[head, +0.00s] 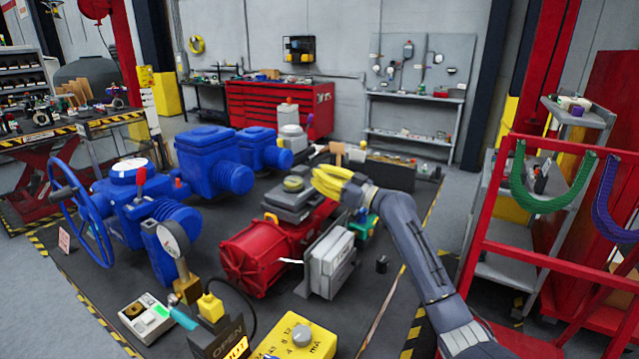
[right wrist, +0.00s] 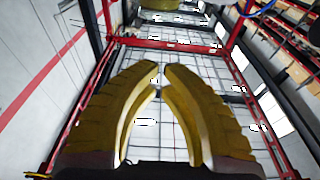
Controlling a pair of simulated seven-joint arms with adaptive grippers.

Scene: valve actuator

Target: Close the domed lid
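My right gripper (head: 336,184) is in the middle of the head view, with yellow fingers pointing left. It is just right of a small yellowish round cap (head: 293,183) on the dark grey box of the red actuator (head: 262,250). I cannot tell whether this cap is the domed lid, or whether it is open. In the right wrist view, the fingertips (right wrist: 160,68) come close together with nothing held between them. That view shows the ceiling and no lid. My left gripper is not in view.
A grey box (head: 331,262) stands at the red actuator's front right. Blue valve actuators (head: 206,160) stand to the left, with a gauge (head: 173,240) in front of them. A red rail frame (head: 550,262) is on the right.

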